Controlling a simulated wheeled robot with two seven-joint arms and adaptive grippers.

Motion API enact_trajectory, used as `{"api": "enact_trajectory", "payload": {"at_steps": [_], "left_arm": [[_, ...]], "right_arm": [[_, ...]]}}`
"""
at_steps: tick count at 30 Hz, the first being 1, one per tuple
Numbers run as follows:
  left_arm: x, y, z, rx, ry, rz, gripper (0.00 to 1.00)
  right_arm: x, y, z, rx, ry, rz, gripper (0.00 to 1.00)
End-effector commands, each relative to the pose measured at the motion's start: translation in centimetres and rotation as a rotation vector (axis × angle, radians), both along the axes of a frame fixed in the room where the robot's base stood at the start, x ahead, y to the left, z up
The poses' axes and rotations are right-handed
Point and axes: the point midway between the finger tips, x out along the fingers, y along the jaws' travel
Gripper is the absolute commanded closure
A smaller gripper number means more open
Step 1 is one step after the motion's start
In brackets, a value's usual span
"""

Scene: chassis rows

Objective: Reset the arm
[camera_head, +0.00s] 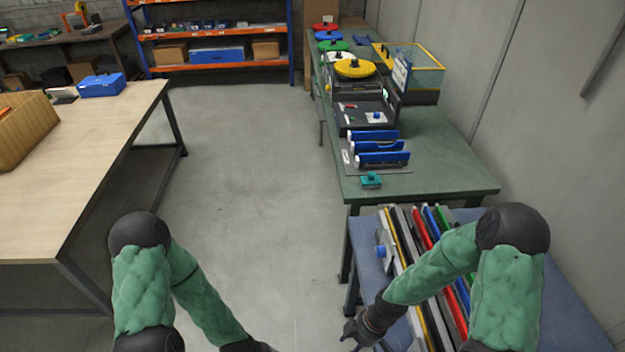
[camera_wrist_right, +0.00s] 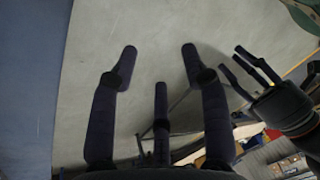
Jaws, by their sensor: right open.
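My right gripper (camera_head: 356,334) is at the bottom of the head view, beside the left edge of the blue table with the chassis row. My left gripper (camera_head: 252,345) is at the bottom edge of the head view, mostly cut off. It also shows at the right of the right wrist view (camera_wrist_right: 246,68), its fingers apart and nothing seen between them. Both of my arms are bent, with forearms slanting inward.
Upright colored panels (camera_head: 420,228) stand in a row on the blue table (camera_head: 362,245) under my right arm. Behind it is a green workbench (camera_head: 450,165) with blue racks (camera_head: 380,158). A wooden table (camera_head: 70,150) stands at left. Floor between is clear.

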Motion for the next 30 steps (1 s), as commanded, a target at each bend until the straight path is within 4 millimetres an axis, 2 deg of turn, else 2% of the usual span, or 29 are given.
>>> {"api": "enact_trajectory", "payload": {"at_steps": [1, 6, 12, 15, 21, 30], "left_arm": [[0.0, 0.0, -0.9, 0.0, 0.0, 0.0, 0.6], [0.0, 0.0, -2.4, 0.0, 0.0, 0.0, 0.6], [0.0, 0.0, -4.0, 0.0, 0.0, 0.0, 0.6], [0.0, 0.0, -4.5, 0.0, 0.0, 0.0, 0.6], [0.0, 0.0, -4.8, 0.0, 0.0, 0.0, 0.6], [0.0, 0.0, -4.8, 0.0, 0.0, 0.0, 0.6]], "right_arm": [[-0.7, 0.3, -1.7, -0.003, 0.035, -0.114, 0.53], [-2.0, 1.1, -5.5, -0.022, 0.144, -0.55, 0.53], [-3.6, 1.4, -9.1, -0.042, 0.264, -1.02, 0.53], [-4.2, 1.4, -10.3, -0.047, 0.307, -1.189, 0.53], [-4.6, 1.3, -11.2, -0.052, 0.346, -1.35, 0.53], [-4.6, 1.3, -11.1, -0.052, 0.348, -1.36, 0.53]]}}
